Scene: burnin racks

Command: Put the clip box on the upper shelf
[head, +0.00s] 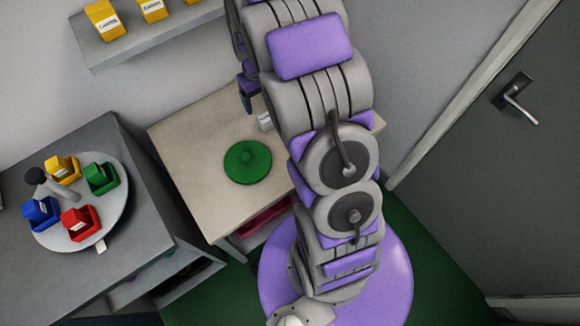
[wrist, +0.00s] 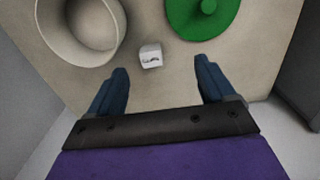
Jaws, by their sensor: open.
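The clip box appears to be the small white box with a dark mark (wrist: 150,58); it stands on the beige table (wrist: 165,95), between a white round container and a green lid. In the head view a small white box (head: 264,122) shows beside my arm, partly hidden by it. My gripper (wrist: 162,67) is open and empty, its two blue fingers apart. In the wrist view the box lies beyond the fingertips, nearer the left finger. A grey wall shelf (head: 160,40) at the top left of the head view holds yellow labelled boxes (head: 105,20).
The green round lid (head: 247,162) lies on the table. The white round container (wrist: 119,42) is near the box. A round tray (head: 104,235) with coloured bins stands on a dark cabinet at left. A grey door (head: 500,180) is at right. The shelf's front strip looks bare.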

